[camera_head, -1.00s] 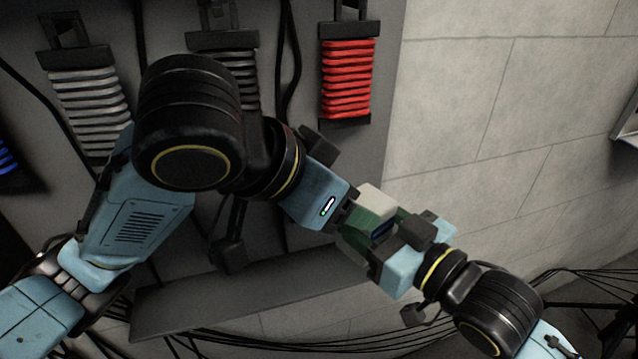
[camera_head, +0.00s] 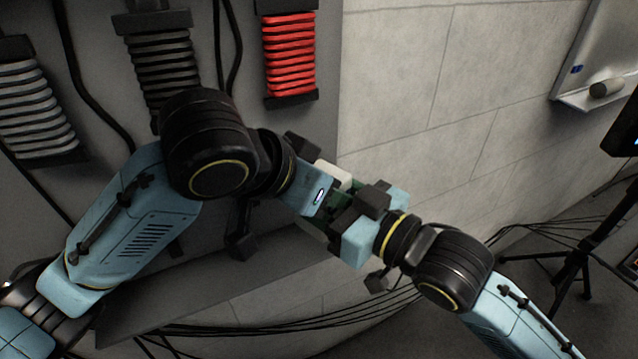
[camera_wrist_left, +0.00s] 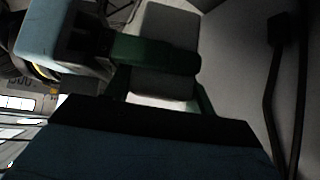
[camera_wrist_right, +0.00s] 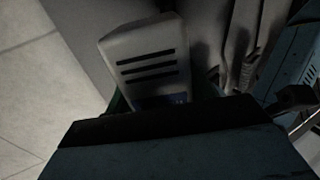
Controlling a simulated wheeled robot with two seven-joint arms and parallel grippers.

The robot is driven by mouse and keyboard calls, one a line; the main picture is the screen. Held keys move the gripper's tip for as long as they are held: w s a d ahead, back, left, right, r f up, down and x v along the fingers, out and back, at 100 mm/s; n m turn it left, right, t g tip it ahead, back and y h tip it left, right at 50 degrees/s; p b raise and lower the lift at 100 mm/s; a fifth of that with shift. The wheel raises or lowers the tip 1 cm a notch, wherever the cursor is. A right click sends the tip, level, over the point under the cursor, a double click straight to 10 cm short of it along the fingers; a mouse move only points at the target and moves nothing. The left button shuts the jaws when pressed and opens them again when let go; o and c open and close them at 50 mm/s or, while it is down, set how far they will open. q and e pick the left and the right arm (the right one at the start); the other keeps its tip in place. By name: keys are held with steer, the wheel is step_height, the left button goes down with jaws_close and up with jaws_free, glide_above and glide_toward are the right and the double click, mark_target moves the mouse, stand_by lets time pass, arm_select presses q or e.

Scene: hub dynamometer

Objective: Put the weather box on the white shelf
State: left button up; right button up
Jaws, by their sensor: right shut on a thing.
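The weather box (camera_head: 333,176) is a pale box held between my two grippers in the head view, mostly hidden by them. In the right wrist view the box (camera_wrist_right: 150,60) shows dark slots and a blue patch. My right gripper (camera_head: 340,208) is shut on it. My left gripper (camera_head: 322,205) is at the same box; in the left wrist view its green fingers stand apart on either side of the box (camera_wrist_left: 165,25), and a green finger of the right gripper crosses the box. A white shelf-like ledge (camera_head: 592,98) is on the wall at the far right.
A grey cylinder (camera_head: 606,88) lies on the ledge, below a whiteboard. A dark tripod (camera_head: 582,245) with a screen stands at the right. Cables run along the floor. A grey panel with red coils (camera_head: 289,58) is at the left; the wall between is bare.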

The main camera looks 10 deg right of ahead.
arm_select(q)
steer(key=shift+s+d, duration=0.1)
steer(key=shift+s, duration=0.05)
steer(key=shift+c, duration=2)
arm_select(e)
steer(key=o, duration=1.3)
steer(key=shift+c, duration=0.2)
